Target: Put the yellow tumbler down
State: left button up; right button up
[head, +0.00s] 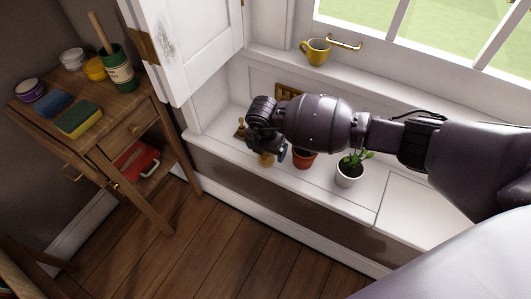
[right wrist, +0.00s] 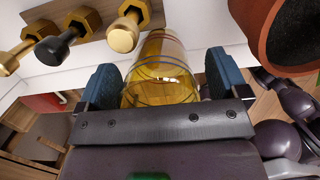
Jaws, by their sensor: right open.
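The yellow tumbler (right wrist: 160,72) is see-through amber glass with thin coloured bands. In the right wrist view it is between the blue finger pads of my right gripper (right wrist: 162,80), with a gap on either side. My right gripper also shows in the head view (head: 264,142), over the white window-seat ledge (head: 220,128), at the end of the arm from the right. Only a small yellowish part of the tumbler (head: 266,159) shows below it there. My right gripper is open. My left gripper is not in view.
A terracotta pot (head: 304,159) and a white pot with a plant (head: 350,168) stand to the right on the ledge. Brass and black knobs (right wrist: 84,20) are close to the tumbler. A yellow mug (head: 316,51) is on the sill. A wooden side table (head: 128,128) stands left.

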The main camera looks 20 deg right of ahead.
jog(key=c, duration=1.2)
jog(key=shift+r, duration=0.15)
